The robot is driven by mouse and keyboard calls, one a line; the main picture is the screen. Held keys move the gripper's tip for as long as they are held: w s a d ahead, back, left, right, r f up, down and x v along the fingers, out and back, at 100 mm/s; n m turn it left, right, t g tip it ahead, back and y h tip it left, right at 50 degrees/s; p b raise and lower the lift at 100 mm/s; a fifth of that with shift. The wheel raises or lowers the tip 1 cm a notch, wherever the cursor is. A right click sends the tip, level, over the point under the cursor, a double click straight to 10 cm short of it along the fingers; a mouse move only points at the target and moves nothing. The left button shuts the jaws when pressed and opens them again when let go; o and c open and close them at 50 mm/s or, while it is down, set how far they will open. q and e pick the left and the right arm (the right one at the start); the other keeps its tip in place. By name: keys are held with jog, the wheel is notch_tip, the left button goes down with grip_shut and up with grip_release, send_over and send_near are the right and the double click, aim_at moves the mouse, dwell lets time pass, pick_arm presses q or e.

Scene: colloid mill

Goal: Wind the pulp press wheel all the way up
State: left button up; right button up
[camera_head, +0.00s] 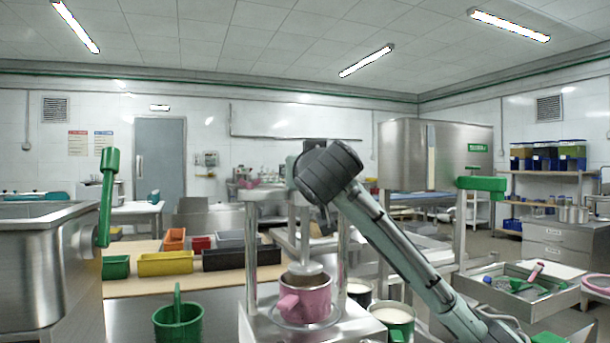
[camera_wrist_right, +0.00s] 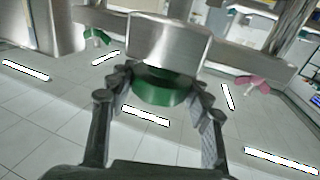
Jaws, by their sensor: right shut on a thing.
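The pulp press (camera_head: 251,265) stands at the centre of the head view, with steel posts, a top crossbar and a base plate. My right arm comes in from the lower right, and its dark wrist covers the middle of the crossbar. In the right wrist view my right gripper (camera_wrist_right: 158,88) is shut on a round green part, which appears to be the press wheel (camera_wrist_right: 160,97), against a steel block (camera_wrist_right: 168,40). The wheel is hidden in the head view. A pink mug (camera_head: 312,300) with brown contents stands on the press base. My left gripper is not in view.
A steel tank (camera_head: 45,260) with a green lever (camera_head: 107,195) stands at left. A green bucket (camera_head: 178,322) is at front left. White-filled cups (camera_head: 394,318) stand right of the press, near my forearm. A tray of tools (camera_head: 520,290) lies at right.

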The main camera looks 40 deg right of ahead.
jog(key=n+t+y, duration=0.1)
jog(key=y, duration=0.1)
jog(key=n+y+b, duration=0.1)
jog(key=n+y, duration=0.1)
jog(key=y, duration=0.1)
jog(key=shift+d+f+t, duration=0.1)
jog(key=shift+t, duration=0.3)
jog(key=n+y, duration=0.3)
jog(key=y, duration=0.1)
jog(key=n+y, duration=0.1)
jog(key=y, duration=0.1)
jog(key=n+y, duration=0.1)
jog(key=shift+r+y, duration=0.2)
jog(key=shift+y, duration=0.2)
jog(key=n+g+y, duration=0.1)
jog(key=n+y, duration=0.1)
jog(key=shift+y, duration=0.3)
jog(key=shift+n+g+y, duration=0.3)
jog(key=shift+n+y, duration=0.2)
jog(key=shift+y, duration=0.1)
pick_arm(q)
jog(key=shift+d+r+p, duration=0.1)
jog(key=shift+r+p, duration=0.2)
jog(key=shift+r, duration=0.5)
pick_arm(e)
jog(key=o, duration=1.2)
jog(key=shift+f, duration=0.1)
jog(key=shift+c, duration=0.2)
